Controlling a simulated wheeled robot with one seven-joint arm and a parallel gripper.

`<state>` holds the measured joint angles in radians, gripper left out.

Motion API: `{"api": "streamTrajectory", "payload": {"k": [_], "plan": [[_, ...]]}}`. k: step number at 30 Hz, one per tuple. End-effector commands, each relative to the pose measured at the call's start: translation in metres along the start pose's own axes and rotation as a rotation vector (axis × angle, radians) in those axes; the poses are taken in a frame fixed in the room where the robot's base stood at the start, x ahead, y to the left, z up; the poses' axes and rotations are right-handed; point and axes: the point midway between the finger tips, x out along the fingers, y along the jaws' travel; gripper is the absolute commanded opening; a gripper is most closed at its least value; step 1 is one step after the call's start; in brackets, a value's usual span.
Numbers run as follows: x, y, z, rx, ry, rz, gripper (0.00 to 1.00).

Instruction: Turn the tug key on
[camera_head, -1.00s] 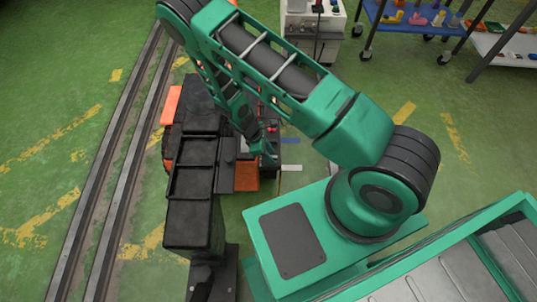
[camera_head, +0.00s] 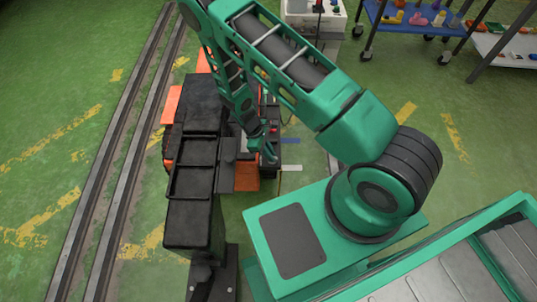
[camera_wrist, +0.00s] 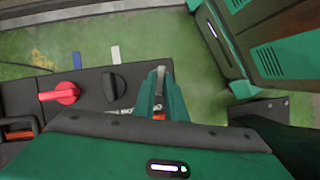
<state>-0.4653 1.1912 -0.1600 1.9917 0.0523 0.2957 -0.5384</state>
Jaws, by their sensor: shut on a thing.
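The tug (camera_head: 196,150) is a dark, long vehicle with orange parts, standing to the left of my base in the head view. Its dark control panel (camera_wrist: 88,110) shows in the wrist view, with a red rotary switch (camera_wrist: 60,93) at left and a black knob (camera_wrist: 115,87) beside it. My gripper (camera_wrist: 157,92) is at the panel's right end, just right of the black knob, its green fingers close together. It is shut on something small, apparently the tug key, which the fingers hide. In the head view my gripper (camera_head: 268,152) is at the tug's right side.
Rails (camera_head: 118,165) run along the tug's left. A white cabinet (camera_head: 316,16), a blue cart (camera_head: 415,18) and another table (camera_head: 508,45) with small items stand at the back.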

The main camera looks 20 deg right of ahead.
Motion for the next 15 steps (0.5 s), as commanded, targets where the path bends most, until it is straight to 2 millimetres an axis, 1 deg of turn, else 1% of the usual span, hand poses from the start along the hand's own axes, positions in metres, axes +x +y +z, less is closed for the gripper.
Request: {"api": "streamTrajectory", "payload": {"k": [1,15], "plan": [[-0.0012,0.0064,-0.0016,0.046,0.007,-0.009,0.0],[-0.0008,0.0114,0.0005,0.463,0.009,-0.18,0.0]]}}
